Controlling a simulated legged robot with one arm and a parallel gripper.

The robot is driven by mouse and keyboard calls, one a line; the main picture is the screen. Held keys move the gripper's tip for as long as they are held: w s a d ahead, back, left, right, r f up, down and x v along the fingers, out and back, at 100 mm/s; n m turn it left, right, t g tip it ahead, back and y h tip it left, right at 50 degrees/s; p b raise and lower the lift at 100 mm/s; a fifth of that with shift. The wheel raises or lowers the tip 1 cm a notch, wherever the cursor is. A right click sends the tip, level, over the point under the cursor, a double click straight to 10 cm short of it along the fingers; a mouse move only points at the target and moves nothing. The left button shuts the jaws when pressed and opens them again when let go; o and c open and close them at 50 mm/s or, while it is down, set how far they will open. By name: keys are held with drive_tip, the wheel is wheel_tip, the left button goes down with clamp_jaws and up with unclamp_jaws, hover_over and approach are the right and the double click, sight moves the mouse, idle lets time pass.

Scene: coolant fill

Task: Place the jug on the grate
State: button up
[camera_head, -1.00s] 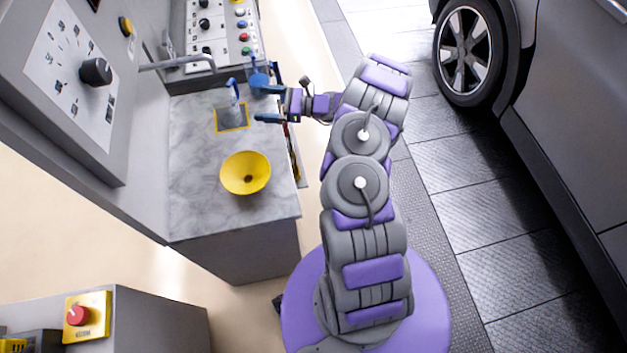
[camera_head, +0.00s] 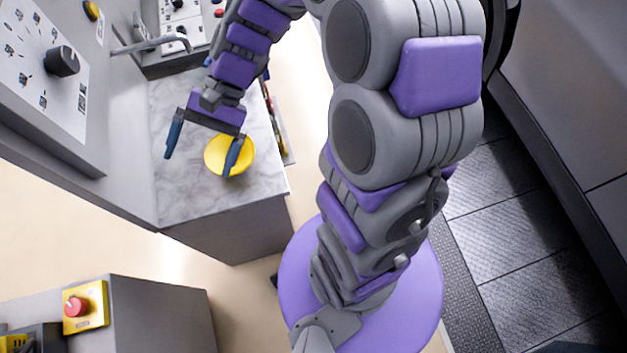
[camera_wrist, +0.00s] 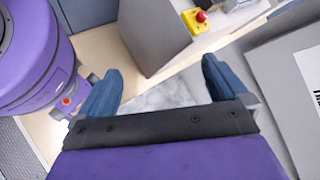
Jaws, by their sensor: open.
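My gripper (camera_head: 201,165) is open and empty, with its two blue fingers spread above the marble counter. It also shows in the wrist view (camera_wrist: 162,72) with nothing between the fingers. In the head view its right finger overlaps the yellow funnel (camera_head: 217,153); I cannot tell whether they touch. The clear jug with the blue handle and the yellow-edged grate are not visible now. My arm covers that part of the counter in the head view.
The marble counter (camera_head: 180,197) is bare at its front. A control panel (camera_head: 50,70) with a black knob stands at the left, with a grey spout (camera_head: 150,42) over the counter. A red button box (camera_head: 86,305) is at lower left. A car (camera_head: 575,90) stands at the right.

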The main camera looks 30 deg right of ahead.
drive_tip(key=s+d+n+t+h, duration=0.1)
drive_tip(key=s+d+n+h, duration=0.2)
drive_tip(key=s+d+h, duration=0.2)
drive_tip(key=s+d+n+t+h, duration=0.1)
drive_tip(key=s+d+n+h, duration=0.2)
drive_tip(key=s, duration=0.9)
drive_tip(key=shift+s+d+r+h, duration=0.25)
drive_tip(key=shift+d+h, duration=0.65)
drive_tip(key=shift+d, duration=0.35)
drive_tip(key=shift+d, duration=0.1)
drive_tip(key=shift+d, duration=0.3)
drive_tip(key=shift+a, duration=0.25)
drive_tip(key=shift+d, duration=0.15)
drive_tip(key=shift+c, duration=0.5)
